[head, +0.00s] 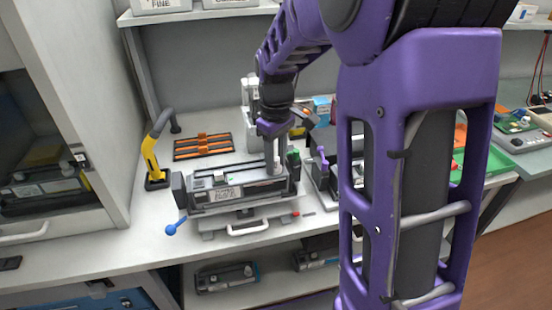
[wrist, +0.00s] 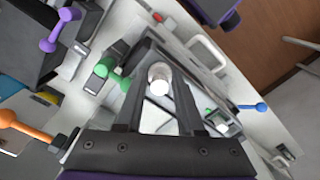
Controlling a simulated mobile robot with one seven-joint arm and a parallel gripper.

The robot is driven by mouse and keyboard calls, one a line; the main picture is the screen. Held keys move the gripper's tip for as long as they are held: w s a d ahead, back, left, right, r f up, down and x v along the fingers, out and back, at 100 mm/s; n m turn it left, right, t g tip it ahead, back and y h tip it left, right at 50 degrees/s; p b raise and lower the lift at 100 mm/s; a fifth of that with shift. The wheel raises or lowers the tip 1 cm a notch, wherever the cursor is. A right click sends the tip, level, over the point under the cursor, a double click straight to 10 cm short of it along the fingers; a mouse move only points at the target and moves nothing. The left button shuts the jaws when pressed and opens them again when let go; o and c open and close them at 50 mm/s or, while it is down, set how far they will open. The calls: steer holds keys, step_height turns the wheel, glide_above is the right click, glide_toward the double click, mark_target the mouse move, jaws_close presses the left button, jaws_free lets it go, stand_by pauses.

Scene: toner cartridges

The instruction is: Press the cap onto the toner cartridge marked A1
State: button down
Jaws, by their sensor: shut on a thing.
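A grey and black toner cartridge (head: 240,188) lies in a holder on the bench, left of the middle in the head view. It has a white label (head: 228,193) whose print is too small to read surely. My gripper (head: 276,165) points down at the cartridge's right end. In the wrist view my gripper (wrist: 159,85) is shut on a small whitish round cap (wrist: 159,88). The cap is at the cartridge's right end, but I cannot tell whether it is seated there. My fingers partly hide the cartridge in the wrist view.
A blue-knobbed lever (head: 172,230) sticks out at the holder's front left. A yellow and grey tool (head: 153,160) stands at the left, near an orange-striped black tray (head: 203,147). A second holder (head: 322,178) stands close on the right, partly behind my arm. Bare bench lies front left.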

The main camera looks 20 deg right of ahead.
steer(key=shift+c, duration=1.1)
jaws_free()
steer(key=shift+r, duration=0.1)
steer(key=shift+r+p, duration=0.8)
steer(key=shift+r, duration=2.65)
steer(key=shift+c, duration=0.2)
